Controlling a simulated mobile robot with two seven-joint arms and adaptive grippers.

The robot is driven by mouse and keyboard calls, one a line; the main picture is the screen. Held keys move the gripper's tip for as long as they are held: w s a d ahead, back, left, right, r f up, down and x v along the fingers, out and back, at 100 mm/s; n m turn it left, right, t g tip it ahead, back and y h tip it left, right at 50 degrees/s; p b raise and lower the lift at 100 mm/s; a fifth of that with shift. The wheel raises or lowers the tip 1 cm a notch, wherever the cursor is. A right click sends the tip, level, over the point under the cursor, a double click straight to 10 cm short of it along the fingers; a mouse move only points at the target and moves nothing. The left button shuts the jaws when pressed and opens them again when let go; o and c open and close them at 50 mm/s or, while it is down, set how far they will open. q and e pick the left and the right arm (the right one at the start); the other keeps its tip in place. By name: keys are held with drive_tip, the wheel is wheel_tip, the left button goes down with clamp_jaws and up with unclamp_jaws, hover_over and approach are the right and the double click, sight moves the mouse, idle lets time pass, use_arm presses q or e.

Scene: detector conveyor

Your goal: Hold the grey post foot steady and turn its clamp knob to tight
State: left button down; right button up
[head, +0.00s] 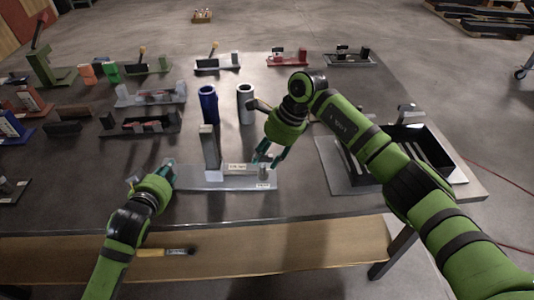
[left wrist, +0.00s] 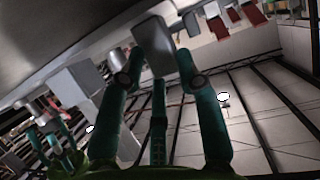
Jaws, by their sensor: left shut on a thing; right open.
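The grey post foot (head: 225,182) is a flat plate near the table's front edge, with an upright grey post (head: 211,150) and small white labels. A short grey cylinder, apparently the clamp knob (head: 263,172), stands at its right end. My left gripper (head: 171,172) is shut at the foot's left end. In the left wrist view its fingers (left wrist: 158,72) close on a grey block-like part (left wrist: 152,40), apparently of the foot. My right gripper (head: 264,158) is open, just above and beside the knob; its fingertips partly hide that spot, and contact cannot be told.
A blue cylinder (head: 208,104) and a grey cylinder (head: 246,103) stand behind the post. A black tray (head: 415,150) on a grey plate lies to the right, under my right arm. Several coloured fixtures fill the table's left and back. A yellow-and-black tool (head: 167,252) lies on the lower shelf.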

clamp_jaws()
drive_tip(key=m, duration=0.2)
drive_tip(key=m+t, duration=0.1)
drive_tip(key=shift+s+a+m, duration=0.1)
drive_tip(key=shift+s+m, duration=0.1)
drive_tip(key=shift+m, duration=0.2)
drive_tip(key=m, duration=0.1)
drive_tip(key=m+t+h, duration=0.1)
drive_tip(key=m, duration=0.2)
drive_tip(key=shift+s+a+m+t, duration=0.15)
drive_tip(key=shift+a+m+t, duration=0.1)
drive_tip(key=shift+m+t, duration=0.15)
unclamp_jaws()
